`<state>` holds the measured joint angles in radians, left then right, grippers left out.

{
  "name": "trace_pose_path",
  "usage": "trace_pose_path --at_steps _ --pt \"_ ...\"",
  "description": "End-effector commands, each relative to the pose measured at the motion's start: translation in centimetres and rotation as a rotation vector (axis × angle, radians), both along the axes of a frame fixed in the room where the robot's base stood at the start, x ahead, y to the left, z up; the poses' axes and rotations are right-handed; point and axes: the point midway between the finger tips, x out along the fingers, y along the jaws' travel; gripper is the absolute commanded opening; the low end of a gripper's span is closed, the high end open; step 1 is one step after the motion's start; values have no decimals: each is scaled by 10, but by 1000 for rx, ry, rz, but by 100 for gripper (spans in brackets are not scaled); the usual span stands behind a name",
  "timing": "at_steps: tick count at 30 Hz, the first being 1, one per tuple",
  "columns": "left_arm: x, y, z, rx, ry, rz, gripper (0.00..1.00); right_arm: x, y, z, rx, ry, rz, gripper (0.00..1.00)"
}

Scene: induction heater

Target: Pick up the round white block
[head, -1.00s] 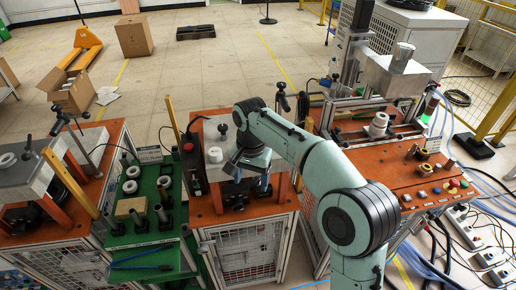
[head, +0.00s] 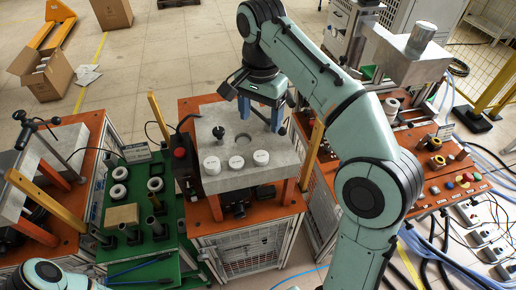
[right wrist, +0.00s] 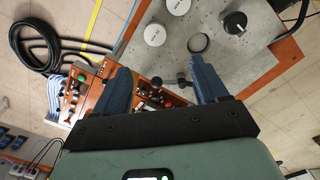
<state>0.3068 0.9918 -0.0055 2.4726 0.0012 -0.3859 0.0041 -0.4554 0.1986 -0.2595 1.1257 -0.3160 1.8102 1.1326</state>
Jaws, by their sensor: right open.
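Three round white blocks stand in a row along the front of a grey slab: left (head: 211,165), middle (head: 236,162) and right (head: 261,158). Two of them show at the top of the right wrist view, one whole (right wrist: 155,34) and one cut by the edge (right wrist: 178,6). My right gripper (head: 263,116) is open and empty at the slab's back right corner, apart from the blocks. Its two blue fingers (right wrist: 161,66) point toward the slab's edge in the right wrist view. My left gripper is out of view; only part of my left arm shows at bottom left.
The grey slab (head: 275,172) has a round hole (head: 236,135) and a black knob (head: 217,132) behind the blocks. A green table (head: 175,235) with white rings stands left. An orange control panel (head: 440,185) with buttons and a machine stand right, behind my arm.

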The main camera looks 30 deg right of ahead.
Motion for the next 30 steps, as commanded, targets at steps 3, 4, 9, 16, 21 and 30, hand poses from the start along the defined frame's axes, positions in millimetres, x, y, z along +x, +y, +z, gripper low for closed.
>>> trace_pose_path --at_steps 3,4,9,16,21,30 --pt "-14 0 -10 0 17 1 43 -3 0 -29 0 9 0 73" --pt "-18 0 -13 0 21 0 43 -4 0 -36 0 12 0 73" --pt "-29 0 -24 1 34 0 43 -3 0 -63 1 9 0 73" --pt "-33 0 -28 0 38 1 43 -2 0 -78 1 4 1 73" --pt "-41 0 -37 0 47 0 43 -5 1 -105 0 7 1 73" --pt "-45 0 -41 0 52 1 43 -4 1 -123 1 3 1 73"
